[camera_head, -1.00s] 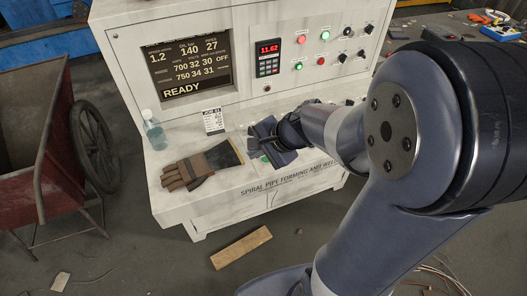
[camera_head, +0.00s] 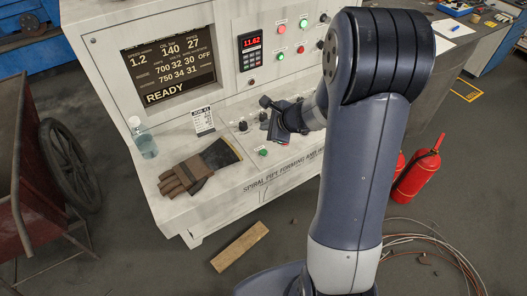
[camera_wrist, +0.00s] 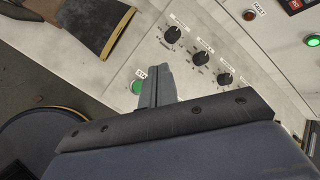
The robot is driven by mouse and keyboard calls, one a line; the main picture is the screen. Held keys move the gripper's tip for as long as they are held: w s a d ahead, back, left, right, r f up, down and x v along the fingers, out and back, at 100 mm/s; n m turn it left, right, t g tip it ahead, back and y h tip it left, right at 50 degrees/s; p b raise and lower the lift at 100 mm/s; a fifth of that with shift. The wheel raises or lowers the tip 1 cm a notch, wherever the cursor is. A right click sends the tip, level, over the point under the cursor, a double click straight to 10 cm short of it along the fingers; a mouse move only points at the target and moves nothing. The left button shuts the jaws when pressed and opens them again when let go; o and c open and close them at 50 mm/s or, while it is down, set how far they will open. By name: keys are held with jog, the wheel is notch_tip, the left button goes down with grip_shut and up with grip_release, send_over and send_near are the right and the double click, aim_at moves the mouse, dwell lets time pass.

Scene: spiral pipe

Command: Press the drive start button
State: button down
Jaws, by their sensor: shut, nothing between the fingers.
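A green button (camera_wrist: 137,87) with a small tag above it sits on the console's sloped desk in the wrist view; I cannot read the tag clearly. It also shows in the head view (camera_head: 263,152), low on the desk near the front lettering. My gripper (camera_wrist: 157,72) is shut and empty. Its fingertips appear just right of the green button in the wrist view and overlap its right edge. I cannot tell whether they touch the desk. In the head view my gripper is above the desk, beyond the green button, with its fingers partly hidden.
Several black knobs (camera_wrist: 172,34) stand close to my fingers. The upright panel has a READY screen (camera_head: 168,66). Red extinguishers (camera_head: 417,174) stand at right.

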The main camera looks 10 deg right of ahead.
jog(key=b, duration=0.7)
send_over(266, 153)
notch_tip(266, 153, down, 8)
jog(key=shift+r, duration=0.1)
jog(key=shift+f+b, duration=0.35)
jog(key=shift+f, duration=0.15)
jog(key=shift+s+f, duration=0.1)
jog(key=shift+f, duration=0.05)
dwell(1.2)
jog(key=shift+f+b, duration=0.25)
jog(key=shift+b, duration=0.3)
jog(key=shift+f+b, duration=0.4)
jog(key=shift+b, duration=0.1)
dwell(0.4)
jog(key=shift+r, duration=0.1)
jog(key=shift+r+p, duration=0.6)
jog(key=shift+r, duration=0.1)
